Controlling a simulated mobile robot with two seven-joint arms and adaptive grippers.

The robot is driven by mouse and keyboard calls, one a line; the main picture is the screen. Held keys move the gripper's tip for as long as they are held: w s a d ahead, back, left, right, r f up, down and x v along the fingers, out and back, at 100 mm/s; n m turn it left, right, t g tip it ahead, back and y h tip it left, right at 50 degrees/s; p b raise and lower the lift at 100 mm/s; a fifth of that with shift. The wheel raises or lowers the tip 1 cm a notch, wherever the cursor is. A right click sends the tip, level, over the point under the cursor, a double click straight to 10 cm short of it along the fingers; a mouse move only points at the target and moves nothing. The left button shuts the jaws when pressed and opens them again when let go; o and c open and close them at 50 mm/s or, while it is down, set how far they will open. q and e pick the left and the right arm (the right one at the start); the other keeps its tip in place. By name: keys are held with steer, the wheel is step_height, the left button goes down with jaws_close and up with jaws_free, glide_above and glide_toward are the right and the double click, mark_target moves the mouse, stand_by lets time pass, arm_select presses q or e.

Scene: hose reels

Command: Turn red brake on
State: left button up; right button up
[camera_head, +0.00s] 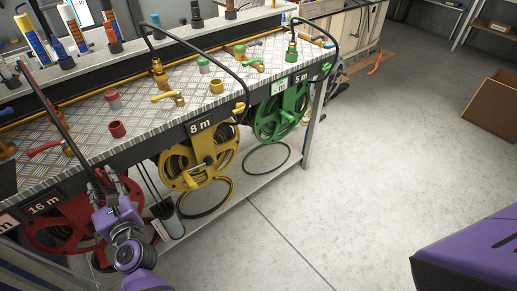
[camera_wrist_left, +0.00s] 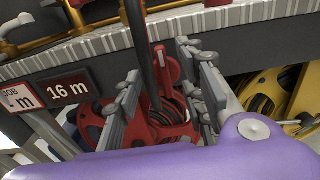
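The red hose reel (camera_head: 60,228) hangs under the bench edge at the lower left, beside the "16 m" label (camera_head: 44,203). My left gripper (camera_head: 103,188) is in front of it, near its right upper side. In the left wrist view the gripper (camera_wrist_left: 168,88) is open, its two grey fingers apart. An upright red part (camera_wrist_left: 159,66) of the reel and a dark hose show between the fingers; I cannot tell if either finger touches them. Which red part is the brake is not clear. The gripper hides part of the reel. My right gripper is not in view.
The yellow reel (camera_head: 190,172), labelled "8 m", and the green reel (camera_head: 278,115), labelled "5 m", hang to the right. Valves and fittings stand on the metal bench top (camera_head: 140,120). A lower shelf (camera_head: 235,185) runs beneath; the floor (camera_head: 380,150) at right is clear.

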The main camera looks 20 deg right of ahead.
arm_select(q)
steer(key=shift+w+a, duration=0.2)
steer(key=shift+w, duration=0.4)
jaws_close()
